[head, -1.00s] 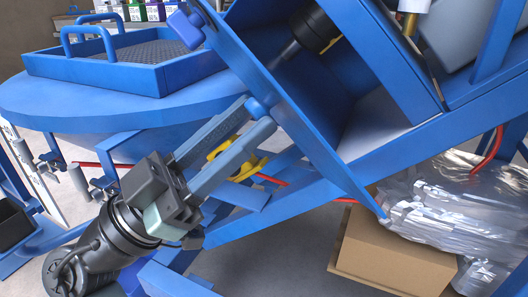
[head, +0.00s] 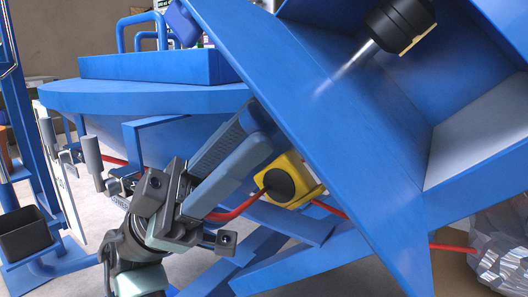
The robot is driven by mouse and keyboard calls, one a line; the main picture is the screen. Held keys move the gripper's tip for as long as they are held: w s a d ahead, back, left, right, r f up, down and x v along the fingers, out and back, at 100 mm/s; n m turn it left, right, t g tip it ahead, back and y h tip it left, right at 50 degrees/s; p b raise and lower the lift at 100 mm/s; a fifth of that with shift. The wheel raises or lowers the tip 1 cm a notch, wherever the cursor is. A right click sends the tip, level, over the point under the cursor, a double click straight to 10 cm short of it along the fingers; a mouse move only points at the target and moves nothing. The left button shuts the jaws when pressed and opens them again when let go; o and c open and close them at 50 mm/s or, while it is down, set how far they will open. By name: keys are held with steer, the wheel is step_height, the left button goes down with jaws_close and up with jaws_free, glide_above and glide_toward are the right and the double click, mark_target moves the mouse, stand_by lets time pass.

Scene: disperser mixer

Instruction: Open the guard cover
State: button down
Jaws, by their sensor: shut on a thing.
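The guard cover (head: 330,130) is a large flat blue panel slanting across the middle and right of the head view. It stands swung out, with the blue housing's inside visible beyond it. My gripper (head: 256,126) is at the cover's left edge, its two long grey fingers shut on a small blue handle there. The fingers hide most of that handle. A black cylinder with a metal shaft (head: 398,28) shows inside the housing.
A round blue vessel (head: 110,100) with a handled lid is at the left. A yellow and black switch (head: 290,178) with a red cable is below my fingers. A black bin (head: 24,232) is at lower left. Clear plastic wrap (head: 500,245) is at lower right.

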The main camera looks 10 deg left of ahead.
steer(key=shift+w+a+f+m+g, duration=0.2)
steer(key=shift+m+g, duration=0.3)
steer(key=shift+g, duration=0.5)
steer(key=c, duration=0.6)
jaws_free()
steer(key=shift+o, duration=0.2)
steer(key=shift+f, duration=0.1)
steer(key=v, duration=1.3)
steer(key=shift+t+p, duration=0.3)
